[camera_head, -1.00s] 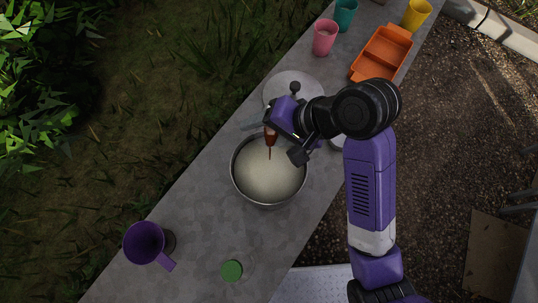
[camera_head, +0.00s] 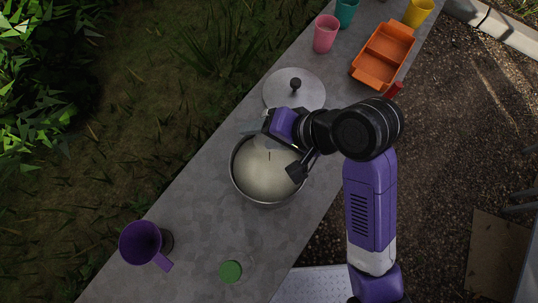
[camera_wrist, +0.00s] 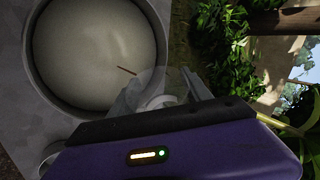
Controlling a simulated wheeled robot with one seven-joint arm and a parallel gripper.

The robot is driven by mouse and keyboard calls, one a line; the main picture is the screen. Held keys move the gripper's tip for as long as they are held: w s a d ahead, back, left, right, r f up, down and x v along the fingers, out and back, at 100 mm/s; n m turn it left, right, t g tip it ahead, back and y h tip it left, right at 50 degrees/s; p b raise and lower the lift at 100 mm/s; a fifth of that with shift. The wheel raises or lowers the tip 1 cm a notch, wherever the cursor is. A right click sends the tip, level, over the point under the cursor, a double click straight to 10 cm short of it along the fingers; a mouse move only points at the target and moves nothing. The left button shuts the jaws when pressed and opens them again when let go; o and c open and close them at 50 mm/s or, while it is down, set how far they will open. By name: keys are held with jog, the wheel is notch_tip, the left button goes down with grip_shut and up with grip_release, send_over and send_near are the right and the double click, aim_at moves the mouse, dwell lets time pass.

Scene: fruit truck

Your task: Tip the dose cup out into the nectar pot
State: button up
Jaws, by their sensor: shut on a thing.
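The nectar pot (camera_head: 234,181) is a round metal pot on the grey counter, holding pale cream liquid. My gripper (camera_head: 261,136) is over its far rim. It is shut on the dose cup (camera_head: 268,142), a small clear, whitish cup held tipped above the pot. In the wrist view the cup (camera_wrist: 158,101) shows between my fingers (camera_wrist: 160,94), and the pot (camera_wrist: 165,60) is at the upper left. A thin brown-red streak (camera_wrist: 127,71) shows over the pale liquid. The cup looks clear, with no dark liquid plainly visible in it; its inside is partly hidden.
A round lid with a black knob (camera_head: 294,96) lies behind the pot. A purple mug (camera_head: 145,243) and a green-topped item (camera_head: 230,271) stand at the front. An orange tray (camera_head: 367,79) and pink (camera_head: 326,34), teal and yellow cups are at the back. Counter left of the pot is clear.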

jog(key=shift+w+r, duration=0.1)
jog(key=shift+w, duration=0.05)
jog(key=r+p, duration=0.1)
jog(key=w+r+g+p, duration=0.1)
jog(key=r+p, duration=0.1)
jog(key=shift+w+d+m+g, duration=0.15)
jog(key=shift+w+m+g, duration=0.1)
jog(key=shift+m+g, duration=0.05)
jog(key=shift+s+f+g+p, duration=0.15)
jog(key=shift+f+g+p, duration=0.45)
jog(key=shift+p, duration=0.6)
jog(key=shift+f+m+p, duration=0.3)
jog(key=shift+f, duration=0.45)
jog(key=shift+g, duration=0.3)
jog(key=shift+r+p, duration=0.1)
jog(key=shift+p, duration=0.8)
